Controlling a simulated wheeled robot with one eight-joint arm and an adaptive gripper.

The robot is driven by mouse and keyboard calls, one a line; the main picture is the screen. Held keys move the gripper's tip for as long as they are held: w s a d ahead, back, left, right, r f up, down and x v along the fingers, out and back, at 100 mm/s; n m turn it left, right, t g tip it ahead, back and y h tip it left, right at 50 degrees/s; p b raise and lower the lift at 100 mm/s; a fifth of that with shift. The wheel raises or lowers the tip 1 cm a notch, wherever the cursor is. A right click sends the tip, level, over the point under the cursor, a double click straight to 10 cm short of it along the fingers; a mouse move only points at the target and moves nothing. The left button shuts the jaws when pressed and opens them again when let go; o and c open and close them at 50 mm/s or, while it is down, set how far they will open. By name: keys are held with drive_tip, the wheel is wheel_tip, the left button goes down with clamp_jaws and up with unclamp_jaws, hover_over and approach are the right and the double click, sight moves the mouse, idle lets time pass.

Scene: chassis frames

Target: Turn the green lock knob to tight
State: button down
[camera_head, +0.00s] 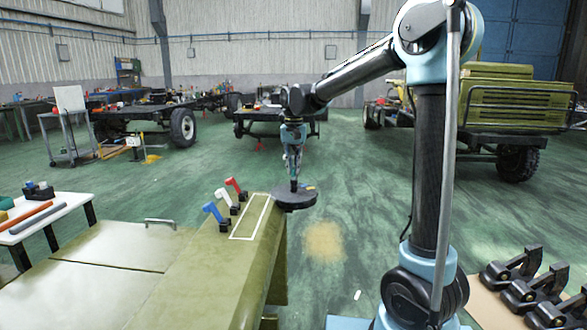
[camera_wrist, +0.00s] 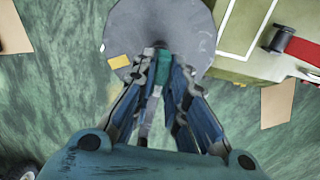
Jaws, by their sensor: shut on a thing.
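My gripper (camera_head: 294,184) points straight down over a dark round disc (camera_head: 294,201) at the end of the olive chassis box. In the wrist view the disc (camera_wrist: 150,22) is grey, and my gripper's fingertips (camera_wrist: 160,56) meet over its lower part. My gripper is shut on the green lock knob, of which only a narrow green strip (camera_wrist: 154,92) shows between the fingers. The fingers hide most of the knob, and its turn angle cannot be told. A small yellow tag (camera_wrist: 119,62) lies at the disc's left edge.
Blue (camera_head: 215,213), white (camera_head: 226,199) and red (camera_head: 235,187) levers stand on the olive box (camera_head: 190,275), left of the disc. A white-topped table (camera_head: 60,206) with tools is at far left. Black parts (camera_head: 525,285) lie at lower right. Green floor is open beyond the disc.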

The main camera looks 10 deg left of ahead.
sight(294, 167)
drive_tip(key=c, duration=1.6)
unclamp_jaws()
wheel_tip(294, 167, up, 12)
drive_tip(key=shift+d+f, duration=0.1)
drive_tip(key=shift+d, duration=0.05)
